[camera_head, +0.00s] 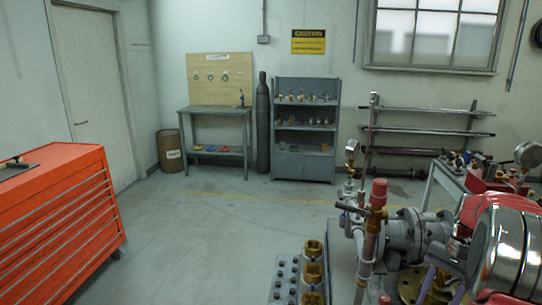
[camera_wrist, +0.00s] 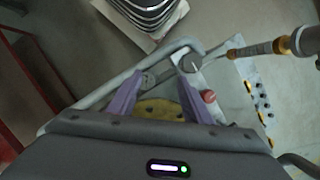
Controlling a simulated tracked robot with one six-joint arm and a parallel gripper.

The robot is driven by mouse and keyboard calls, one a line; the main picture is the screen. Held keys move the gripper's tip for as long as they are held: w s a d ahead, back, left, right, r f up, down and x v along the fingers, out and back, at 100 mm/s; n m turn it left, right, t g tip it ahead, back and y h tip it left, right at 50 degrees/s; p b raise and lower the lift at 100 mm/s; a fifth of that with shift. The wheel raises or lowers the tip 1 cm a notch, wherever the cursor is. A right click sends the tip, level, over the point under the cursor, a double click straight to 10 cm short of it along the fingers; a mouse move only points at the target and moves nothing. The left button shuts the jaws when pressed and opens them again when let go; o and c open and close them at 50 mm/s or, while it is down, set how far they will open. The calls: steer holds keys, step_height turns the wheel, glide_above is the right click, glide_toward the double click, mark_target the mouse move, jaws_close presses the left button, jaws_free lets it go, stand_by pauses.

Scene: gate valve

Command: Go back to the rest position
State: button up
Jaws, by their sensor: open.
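In the wrist view my gripper (camera_wrist: 168,72) has two purple fingers spread apart, with nothing held between them. A yellow disc (camera_wrist: 160,108) lies behind and between the fingers, partly hidden by them. A grey pipe or bar (camera_wrist: 115,82) runs past the fingertips, and a small red cap (camera_wrist: 209,97) is just right of the right finger. I cannot tell whether the fingers touch any of these. In the head view the grey valve and pipe assembly (camera_head: 408,226) stands at the lower right, with a red-capped stem (camera_head: 379,192).
A red drawer cabinet (camera_head: 60,220) stands at the left. A brass-fitted panel (camera_head: 313,272) is at the bottom centre. A workbench (camera_head: 215,110), a gas cylinder (camera_head: 262,125) and a shelf (camera_head: 306,166) line the back wall. The floor (camera_head: 220,225) between is clear.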

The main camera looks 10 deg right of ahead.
steer(key=s+a+r+n+t+h, duration=0.1)
steer(key=s+a+r+n+t, duration=0.1)
steer(key=a, duration=0.9)
steer(key=s+a+r+n+t+h, duration=0.1)
steer(key=s+a+r+n+t, duration=0.2)
steer(key=a, duration=0.8)
steer(key=s+a+r+n+t+h, duration=0.1)
steer(key=s+a+r+n+t, duration=0.1)
steer(key=s+a+r+n, duration=0.4)
steer(key=s+a, duration=0.1)
steer(key=a, duration=0.4)
steer(key=shift+s+a, duration=0.25)
steer(key=shift+r, duration=0.1)
